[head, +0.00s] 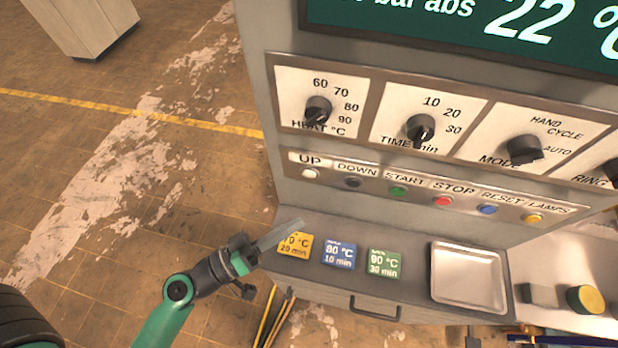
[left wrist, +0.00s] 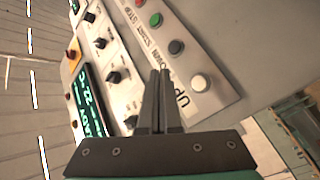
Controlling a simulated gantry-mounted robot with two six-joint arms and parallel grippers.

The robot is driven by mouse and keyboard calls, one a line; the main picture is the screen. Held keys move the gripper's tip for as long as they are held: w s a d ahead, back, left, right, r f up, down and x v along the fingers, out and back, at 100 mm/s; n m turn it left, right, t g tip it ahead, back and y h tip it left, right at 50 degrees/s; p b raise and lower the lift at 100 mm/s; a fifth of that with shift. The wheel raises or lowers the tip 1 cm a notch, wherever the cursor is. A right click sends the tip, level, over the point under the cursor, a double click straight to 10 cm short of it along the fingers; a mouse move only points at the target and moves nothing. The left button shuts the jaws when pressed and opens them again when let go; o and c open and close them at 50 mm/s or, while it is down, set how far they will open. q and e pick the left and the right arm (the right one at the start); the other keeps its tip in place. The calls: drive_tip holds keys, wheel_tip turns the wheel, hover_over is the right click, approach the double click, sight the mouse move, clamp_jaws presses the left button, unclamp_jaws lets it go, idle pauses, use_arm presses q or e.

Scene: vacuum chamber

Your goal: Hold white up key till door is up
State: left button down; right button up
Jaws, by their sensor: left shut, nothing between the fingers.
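The white UP key (head: 310,173) is the leftmost button on the panel's key row, under its UP label. It also shows in the left wrist view (left wrist: 200,83), to the right of the fingertips and apart from them. My left gripper (head: 298,224) is shut and empty. In the head view its fingers point up and right, over the shelf below the UP key. In the left wrist view the shut fingers (left wrist: 160,75) point toward the key row. No door can be made out in these views. My right gripper is not in view.
Next to the UP key are DOWN (head: 352,183), START (head: 398,192), STOP (head: 442,201), RESET (head: 487,209) and LAMPS (head: 533,218) keys. Knobs sit above them. Yellow, blue and green cards and a metal tray (head: 436,290) are on the shelf below.

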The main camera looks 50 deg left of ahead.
sight(309, 174)
use_arm(q)
drive_tip(key=shift+a+f, duration=0.25)
drive_tip(key=shift+f, duration=0.1)
drive_tip(key=w+a+p, duration=0.1)
drive_tip(key=w+a, duration=0.4)
drive_tip(key=w, duration=0.2)
drive_tip(key=shift+p, duration=0.3)
drive_tip(key=shift+w+a, duration=0.1)
drive_tip(key=shift+a, duration=0.05)
idle(1.8)
drive_tip(key=shift+w+a, duration=0.2)
drive_tip(key=shift+w, duration=0.05)
